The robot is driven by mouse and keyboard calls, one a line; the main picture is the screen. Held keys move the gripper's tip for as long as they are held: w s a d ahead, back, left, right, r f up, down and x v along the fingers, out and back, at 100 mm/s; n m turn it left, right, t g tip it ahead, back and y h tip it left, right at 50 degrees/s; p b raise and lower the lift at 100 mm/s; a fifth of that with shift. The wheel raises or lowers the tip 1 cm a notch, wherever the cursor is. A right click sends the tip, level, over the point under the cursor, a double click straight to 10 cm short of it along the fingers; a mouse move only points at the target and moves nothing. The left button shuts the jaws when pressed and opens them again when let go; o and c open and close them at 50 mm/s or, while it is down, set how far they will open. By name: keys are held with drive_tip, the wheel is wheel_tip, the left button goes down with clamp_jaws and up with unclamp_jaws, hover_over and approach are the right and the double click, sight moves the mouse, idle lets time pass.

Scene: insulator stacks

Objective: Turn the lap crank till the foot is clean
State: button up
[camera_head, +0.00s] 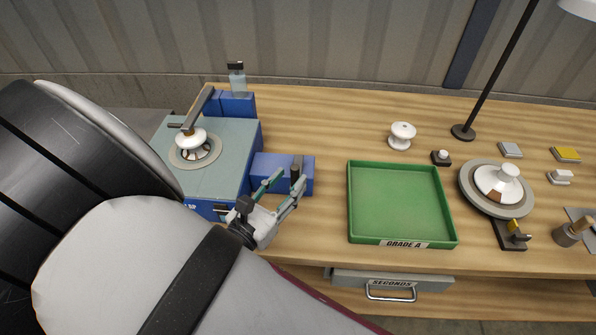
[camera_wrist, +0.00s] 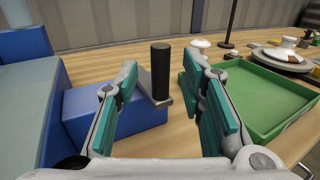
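The lap machine (camera_head: 235,150) is a blue box with a grey-green top at the left of the bench. A white insulator (camera_head: 191,138) sits on its round plate (camera_head: 182,160) under a dark bar (camera_head: 197,112); its foot is hidden. The crank's black upright handle (camera_head: 295,178) stands by the blue side block (camera_head: 268,170); it also shows in the wrist view (camera_wrist: 160,65) on a grey crank arm (camera_wrist: 158,100). My gripper (camera_head: 284,188) is open, its green-padded fingers either side of the handle in the wrist view, with gaps on both sides.
A green tray (camera_head: 352,205) marked GRADE A is empty, right of the crank. A drawer (camera_head: 391,284) marked SECONDS is below it. A small white insulator (camera_head: 402,135), a turntable (camera_head: 475,195) with another insulator, and a lamp (camera_head: 463,131) stand further right. A bottle (camera_head: 237,82) stands behind the machine.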

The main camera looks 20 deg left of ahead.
sight(292, 177)
drive_tip(key=shift+b+x, duration=0.4)
drive_tip(key=shift+x, duration=1.35)
clamp_jaws()
